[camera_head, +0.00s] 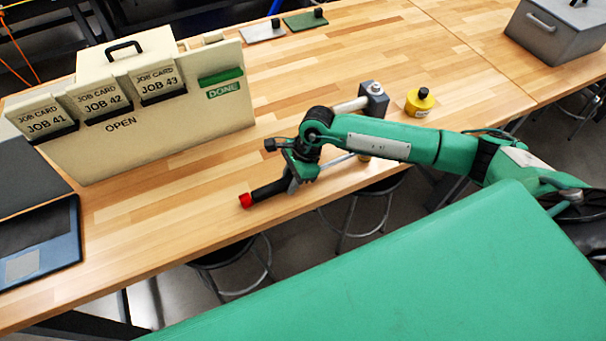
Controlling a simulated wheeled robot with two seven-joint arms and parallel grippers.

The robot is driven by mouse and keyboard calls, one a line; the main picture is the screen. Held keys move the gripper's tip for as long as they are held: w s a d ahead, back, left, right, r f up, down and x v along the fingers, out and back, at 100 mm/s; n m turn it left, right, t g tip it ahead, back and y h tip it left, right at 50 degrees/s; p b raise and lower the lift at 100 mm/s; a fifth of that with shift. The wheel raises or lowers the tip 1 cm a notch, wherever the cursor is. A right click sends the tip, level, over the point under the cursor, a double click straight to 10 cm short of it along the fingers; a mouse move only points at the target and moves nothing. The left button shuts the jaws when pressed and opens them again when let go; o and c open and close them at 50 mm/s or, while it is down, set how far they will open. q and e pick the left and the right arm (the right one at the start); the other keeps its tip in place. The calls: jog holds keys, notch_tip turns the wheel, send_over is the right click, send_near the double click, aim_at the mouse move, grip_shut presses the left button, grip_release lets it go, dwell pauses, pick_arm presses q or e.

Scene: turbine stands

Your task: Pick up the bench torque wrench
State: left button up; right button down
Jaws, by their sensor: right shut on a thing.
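The bench torque wrench (268,190) has a black handle with a red end cap and a thin silver shaft. It lies slantwise at the front edge of the wooden bench, with the red end toward the left. My right gripper (294,178) is shut on it near the inner end of the handle. My green forearm hides part of the shaft and the wrench's far end. I cannot tell whether the wrench still touches the bench top. My left gripper is not in view.
A cream job card board (170,135) stands on the bench at left. Blue-edged trays (62,255) lie at far left. A dark block with a silver cylinder (375,97) and a yellow round item (420,101) stand behind my arm. A grey box (558,38) stands at far right.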

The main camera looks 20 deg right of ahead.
jog(key=shift+r, duration=0.2)
jog(key=shift+w+r+b, duration=0.1)
jog(key=shift+r+b, duration=0.2)
jog(key=shift+r, duration=0.3)
notch_tip(320, 180, up, 18)
jog(key=b, duration=0.5)
jog(key=shift+r, duration=0.25)
jog(key=c, duration=1.8)
grip_release()
grip_shut()
notch_tip(320, 180, up, 12)
jog(key=p, duration=0.3)
jog(key=shift+p, duration=0.35)
